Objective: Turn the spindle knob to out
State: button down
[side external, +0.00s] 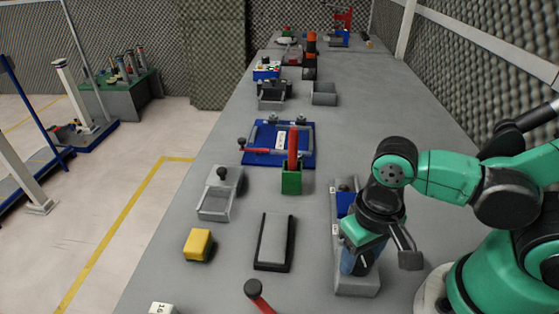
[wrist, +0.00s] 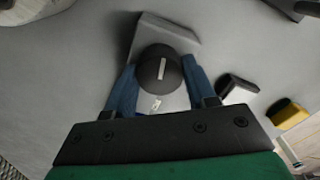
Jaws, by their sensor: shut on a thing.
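The spindle knob (wrist: 160,68) is dark and round with a pale pointer line on its top, in the middle of the wrist view. The line runs nearly up and down in that picture. My gripper (wrist: 158,78) has its two blue fingers on either side of the knob, shut on it. A small pale mark (wrist: 156,103) lies just below the knob, too small to read. In the side external view my gripper (side external: 358,260) is low over the long grey housing (side external: 356,287), pointing down. The knob is hidden there by my gripper.
A black-edged grey pad (side external: 274,240) and a yellow block (side external: 198,244) lie left of the housing. A green block with a red upright handle (side external: 291,178) stands behind. A red lever with a dark ball (side external: 256,290) is at the front. Bare bench lies between them.

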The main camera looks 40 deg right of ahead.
jog(key=m, duration=1.3)
jog(key=shift+m, duration=0.4)
jog(key=m, duration=1.2)
jog(key=shift+m, duration=0.4)
jog(key=shift+c, duration=1.4)
grip_release()
jog(key=shift+r, duration=0.15)
